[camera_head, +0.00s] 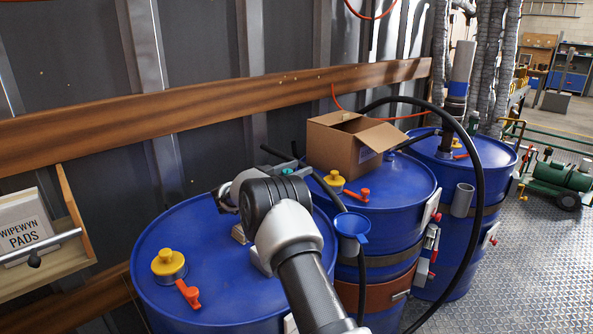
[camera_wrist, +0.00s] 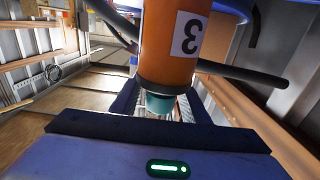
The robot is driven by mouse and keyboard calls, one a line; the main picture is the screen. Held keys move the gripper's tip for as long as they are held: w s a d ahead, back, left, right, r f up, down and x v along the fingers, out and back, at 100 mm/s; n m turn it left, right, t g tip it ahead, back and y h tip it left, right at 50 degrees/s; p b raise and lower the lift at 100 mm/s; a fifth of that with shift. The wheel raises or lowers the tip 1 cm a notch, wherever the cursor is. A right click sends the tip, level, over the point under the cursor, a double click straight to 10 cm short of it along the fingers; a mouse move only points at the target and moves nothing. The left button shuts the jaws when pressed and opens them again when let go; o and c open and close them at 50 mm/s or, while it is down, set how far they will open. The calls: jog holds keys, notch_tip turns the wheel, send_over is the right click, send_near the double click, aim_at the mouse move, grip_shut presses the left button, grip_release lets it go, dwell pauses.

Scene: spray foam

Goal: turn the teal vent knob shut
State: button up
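The teal knob (camera_wrist: 160,103) shows in the wrist view at the lower end of an orange cylinder (camera_wrist: 178,45) marked "3". My gripper (camera_wrist: 160,97) has its two dark blue fingers apart, one on each side of the knob. Narrow gaps show between the fingers and the knob, and I cannot tell whether either finger touches it. In the head view my arm covers most of the gripper, above the blue drums. A small teal patch shows beside my wrist there, but I cannot tell whether it is the knob. The orange cylinder is hidden in that view.
Blue drums, the near one (camera_head: 225,285) with a yellow cap (camera_head: 168,263) and red-orange lever (camera_head: 188,293), surround my arm. A cardboard box (camera_head: 350,145) sits on the middle drum. A blue funnel (camera_head: 352,226) and black hose (camera_head: 478,180) are close right. A wooden rail (camera_head: 210,105) runs behind.

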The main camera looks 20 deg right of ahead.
jog(key=shift+a, duration=0.1)
jog(key=p+v, duration=0.1)
jog(key=v, duration=1.6)
jog(key=shift+s, duration=0.1)
